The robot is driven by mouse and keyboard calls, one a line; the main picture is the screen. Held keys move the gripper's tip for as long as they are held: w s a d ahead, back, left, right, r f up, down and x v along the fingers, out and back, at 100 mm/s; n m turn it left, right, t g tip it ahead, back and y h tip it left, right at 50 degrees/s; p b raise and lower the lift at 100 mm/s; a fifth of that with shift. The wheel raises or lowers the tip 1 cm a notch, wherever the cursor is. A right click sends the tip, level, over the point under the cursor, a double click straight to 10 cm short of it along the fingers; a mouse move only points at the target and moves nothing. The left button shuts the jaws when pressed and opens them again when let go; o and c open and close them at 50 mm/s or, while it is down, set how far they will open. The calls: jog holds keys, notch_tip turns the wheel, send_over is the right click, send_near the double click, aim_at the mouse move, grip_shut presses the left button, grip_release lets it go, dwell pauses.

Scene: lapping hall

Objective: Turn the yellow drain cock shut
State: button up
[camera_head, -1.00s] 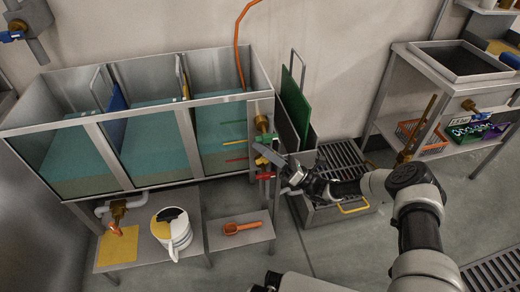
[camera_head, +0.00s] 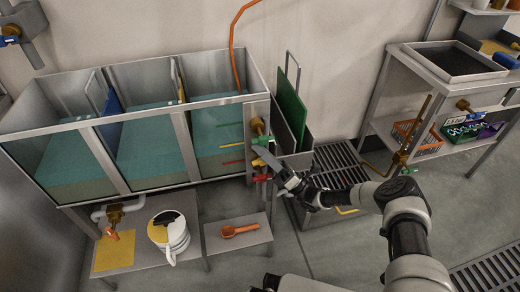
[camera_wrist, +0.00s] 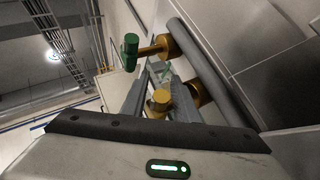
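The yellow drain cock (camera_head: 258,162) is at the right end of the tank bank, between a green-handled cock (camera_head: 262,140) above and a red-handled one (camera_head: 262,178) below. My gripper (camera_head: 264,156) is right at the yellow cock and partly covers it in the head view. In the wrist view, a yellow knob (camera_wrist: 160,98) sits between the two grey fingers of my gripper (camera_wrist: 158,95). Whether the fingers press on it or stand just clear, I cannot tell. The green handle (camera_wrist: 131,47) on its brass stem is just beyond the left finger.
The three-part tank (camera_head: 90,125) holds teal liquid. Below it stand a white jug (camera_head: 178,240), an orange scoop (camera_head: 240,230) and an orange-handled brass valve (camera_head: 113,220). A grated stand (camera_head: 340,165) is right of the cocks. A bench (camera_head: 448,85) stands further right.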

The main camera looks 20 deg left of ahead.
dwell(0.3)
jog(key=v, duration=1.7)
jog(key=shift+d+f, duration=0.15)
